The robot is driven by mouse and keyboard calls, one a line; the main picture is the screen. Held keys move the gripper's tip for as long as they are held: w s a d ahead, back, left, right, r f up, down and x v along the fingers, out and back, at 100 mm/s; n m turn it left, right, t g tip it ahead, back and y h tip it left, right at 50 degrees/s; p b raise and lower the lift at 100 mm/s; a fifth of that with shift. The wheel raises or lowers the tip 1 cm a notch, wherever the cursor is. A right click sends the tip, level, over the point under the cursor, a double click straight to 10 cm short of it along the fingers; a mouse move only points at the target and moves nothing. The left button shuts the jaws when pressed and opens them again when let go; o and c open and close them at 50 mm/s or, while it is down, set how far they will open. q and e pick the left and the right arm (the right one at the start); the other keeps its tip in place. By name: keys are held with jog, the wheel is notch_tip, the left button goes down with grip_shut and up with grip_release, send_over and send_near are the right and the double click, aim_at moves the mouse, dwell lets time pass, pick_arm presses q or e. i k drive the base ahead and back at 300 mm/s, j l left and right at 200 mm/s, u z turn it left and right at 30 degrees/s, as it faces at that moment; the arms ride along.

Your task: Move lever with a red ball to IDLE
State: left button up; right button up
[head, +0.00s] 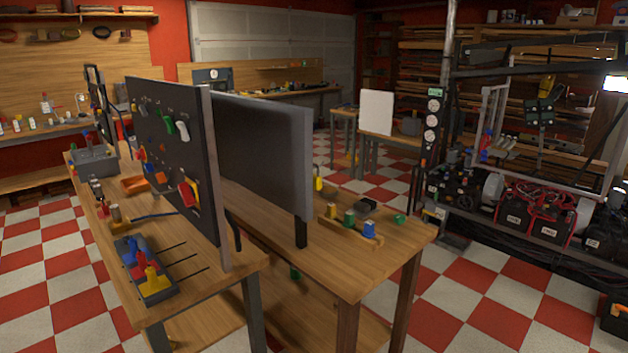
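I cannot clearly make out a lever with a red ball or an IDLE label. A dark lever box (146,272) with blue, red and yellow handles sits on the front of the left wooden table. A grey box (94,160) with small red and blue knobs stands further back on the same table. On the rig at the right, a small red and blue part (485,146) shows, too small to read. Neither of my grippers is in view.
An upright dark panel (180,150) stands on the left table (225,272), with a monitor-like board (262,150) behind it on a second table (335,277). Red battery-like boxes (515,215) sit on the rig's lower shelf. The checkered floor (480,300) at front right is mostly clear.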

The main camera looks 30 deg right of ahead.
aim_at(89, 139)
jog(key=i+j, duration=0.35)
jog(key=i+j+z, duration=0.15)
jog(key=i+j, duration=0.2)
jog(key=j, duration=0.15)
jog(key=i+j, duration=0.35)
jog(key=i+j+z, duration=0.1)
jog(key=i+j, duration=0.25)
jog(key=j, duration=0.25)
jog(key=i+j, duration=0.3)
jog(key=j, duration=0.2)
jog(key=i+j+z, duration=0.15)
jog(key=i+j, duration=0.2)
jog(key=j, duration=0.15)
jog(key=i+j, duration=0.3)
jog(key=j, duration=0.2)
jog(key=i+j+z, duration=0.1)
jog(key=i+j, duration=0.2)
jog(key=j, duration=0.25)
jog(key=i+j+u, duration=0.1)
jog(key=i+j, duration=0.5)
jog(key=i, duration=0.15)
